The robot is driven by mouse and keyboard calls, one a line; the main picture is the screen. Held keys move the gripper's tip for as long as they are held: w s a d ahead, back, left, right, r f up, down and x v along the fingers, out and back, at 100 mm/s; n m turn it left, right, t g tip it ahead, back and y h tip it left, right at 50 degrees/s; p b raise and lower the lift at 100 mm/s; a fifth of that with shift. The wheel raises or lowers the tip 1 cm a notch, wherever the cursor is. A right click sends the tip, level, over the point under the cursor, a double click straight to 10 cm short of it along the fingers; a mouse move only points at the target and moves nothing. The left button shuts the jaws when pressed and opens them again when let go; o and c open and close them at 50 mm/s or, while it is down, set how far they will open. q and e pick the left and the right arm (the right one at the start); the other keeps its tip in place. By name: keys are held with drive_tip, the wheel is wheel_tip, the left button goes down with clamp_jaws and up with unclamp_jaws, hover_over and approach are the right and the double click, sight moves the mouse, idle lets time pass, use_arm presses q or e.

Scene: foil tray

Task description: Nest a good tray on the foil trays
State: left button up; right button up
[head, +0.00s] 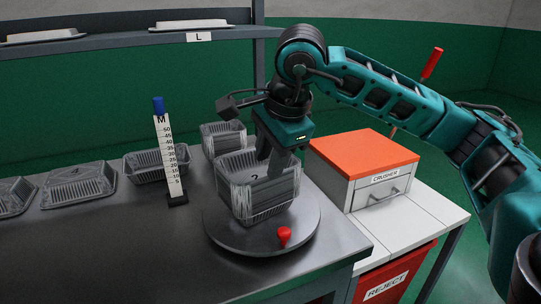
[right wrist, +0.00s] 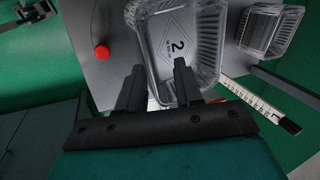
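A stack of clear-grey foil trays (head: 262,199) stands on a round turntable (head: 225,237); its top tray shows a "2" on its floor, also in the right wrist view (right wrist: 206,42). My right gripper (head: 270,163) points down at the stack's back rim, its fingers apart. In the right wrist view the fingers (right wrist: 157,82) have a clear gap, with the tray's near edge around it; I cannot tell whether they touch it. Single trays lie on the bench: one behind the stack (head: 222,138), one behind the ruler (head: 143,168), and two farther left (head: 78,186) (head: 12,197). My left gripper is out of view.
A blue-topped ruler (head: 168,155) marked M stands left of the stack. A red knob (head: 284,236) sits on the turntable's front. Right are an orange-lidded crusher (head: 365,155) and a red reject bin (head: 385,285). A shelf (head: 110,40) labelled L runs behind. The front-left bench is clear.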

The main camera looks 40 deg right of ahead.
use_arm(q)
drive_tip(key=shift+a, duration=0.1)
